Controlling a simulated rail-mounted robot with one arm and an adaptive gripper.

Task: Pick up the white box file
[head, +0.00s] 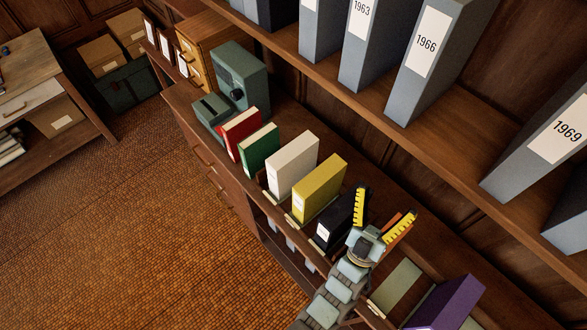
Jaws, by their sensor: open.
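The white box file (292,166) stands upright in a row on the wooden cabinet top, in the head view. A green file (259,150) stands to its left and a yellow one (320,190) to its right, with small gaps between. A pale label shows low on its front edge. My gripper (382,212) is to the right of the white file, beyond the yellow file and beside the black file (338,220). Its yellow-marked fingers are spread apart, with nothing seen held between them.
A red file (241,132) and a grey-green safe-like box (240,75) stand further left. A purple box (449,302) is at lower right. A shelf (370,103) with grey binders overhangs behind the row. Open floor (150,190) lies in front of the cabinet.

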